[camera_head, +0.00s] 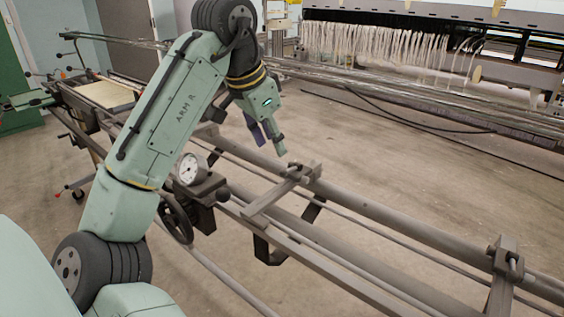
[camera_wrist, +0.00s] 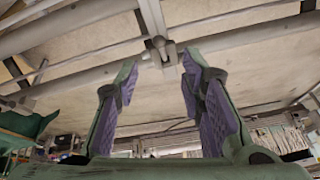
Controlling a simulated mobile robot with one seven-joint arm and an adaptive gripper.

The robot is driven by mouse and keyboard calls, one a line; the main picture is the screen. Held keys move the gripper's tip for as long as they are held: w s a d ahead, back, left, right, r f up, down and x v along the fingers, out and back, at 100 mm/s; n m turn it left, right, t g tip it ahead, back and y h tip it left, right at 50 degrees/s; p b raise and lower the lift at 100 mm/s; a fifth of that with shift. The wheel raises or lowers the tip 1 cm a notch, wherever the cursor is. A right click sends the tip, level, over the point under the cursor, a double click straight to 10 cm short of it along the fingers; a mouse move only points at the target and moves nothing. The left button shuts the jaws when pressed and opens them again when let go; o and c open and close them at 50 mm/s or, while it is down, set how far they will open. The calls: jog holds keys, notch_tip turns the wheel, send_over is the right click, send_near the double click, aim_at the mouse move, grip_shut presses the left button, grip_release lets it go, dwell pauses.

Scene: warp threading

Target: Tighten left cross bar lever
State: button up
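The left cross bar (camera_head: 268,198) spans the two long rails below and to the right of my gripper (camera_head: 268,142). Its clamp with a small lever (camera_head: 297,168) sits at the far rail. In the wrist view, the cross bar (camera_wrist: 151,14) runs up from the clamp, and the small lever (camera_wrist: 159,43) shows between and beyond my fingertips. My gripper (camera_wrist: 160,62) is open and empty, with purple pads on its inner faces. It is apart from the lever. The exact angle of the lever is too small to tell.
A second cross bar with a clamp (camera_head: 506,258) stands at the right. A round dial gauge (camera_head: 188,169) and a handwheel (camera_head: 176,220) sit near my arm. A loom with hanging white threads (camera_head: 375,42) is at the back. Bare floor (camera_head: 400,160) lies beyond the rails.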

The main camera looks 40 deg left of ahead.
aim_at(283, 170)
jog(key=x, duration=0.9)
jog(key=shift+w+f+p, duration=0.15)
jog(key=shift+p, duration=0.2)
grip_shut()
